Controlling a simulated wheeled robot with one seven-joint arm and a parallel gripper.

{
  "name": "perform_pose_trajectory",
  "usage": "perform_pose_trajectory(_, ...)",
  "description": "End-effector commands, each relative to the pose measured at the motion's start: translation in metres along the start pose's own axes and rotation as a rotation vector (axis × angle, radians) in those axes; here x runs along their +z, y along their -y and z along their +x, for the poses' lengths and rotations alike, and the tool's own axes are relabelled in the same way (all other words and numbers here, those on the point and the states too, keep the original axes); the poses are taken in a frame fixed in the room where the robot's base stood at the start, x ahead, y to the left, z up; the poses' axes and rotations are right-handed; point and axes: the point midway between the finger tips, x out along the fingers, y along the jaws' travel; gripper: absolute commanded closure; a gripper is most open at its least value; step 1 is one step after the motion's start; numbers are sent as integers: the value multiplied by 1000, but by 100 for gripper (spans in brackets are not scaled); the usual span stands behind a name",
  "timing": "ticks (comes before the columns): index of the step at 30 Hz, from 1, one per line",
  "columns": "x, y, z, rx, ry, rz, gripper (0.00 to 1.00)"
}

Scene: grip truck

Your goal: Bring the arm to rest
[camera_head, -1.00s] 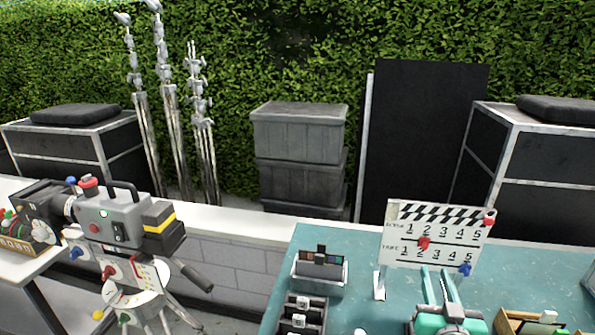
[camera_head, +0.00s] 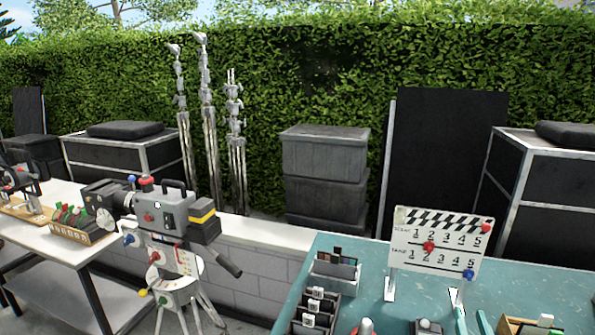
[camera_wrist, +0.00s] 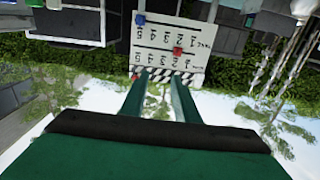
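My gripper (camera_wrist: 160,82) shows in the wrist view with its two green fingers apart and nothing between them. In the head view, only the fingertips of my gripper (camera_head: 472,321) show, low at the bottom edge, in front of the clapperboard (camera_head: 438,241). The clapperboard stands upright on the teal table (camera_head: 335,260), with red and blue knobs on its face. It also shows upside down beyond my fingertips in the wrist view (camera_wrist: 170,45). The rest of my arm is out of the head view.
A dark slotted holder (camera_head: 316,310) and a small box (camera_head: 335,272) stand on the table's left side. A wooden tray (camera_head: 525,326) is at lower right. A toy camera (camera_head: 165,213) on a tripod stands left of the table, beside a white table (camera_head: 75,245).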

Motion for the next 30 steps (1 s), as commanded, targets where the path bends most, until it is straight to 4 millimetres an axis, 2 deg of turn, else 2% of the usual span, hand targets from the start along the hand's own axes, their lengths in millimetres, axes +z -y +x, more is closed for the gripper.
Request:
perform_pose_trajectory(11, 46, 35, -13, -5, 29, 25, 72)
perform_pose_trajectory(17, 81, 60, -28, -9, 51, 40, 72)
perform_pose_trajectory(23, 132, 98, -62, -12, 87, 54, 72)
perform_pose_trajectory(30, 190, 150, -124, -34, 130, 58, 72)
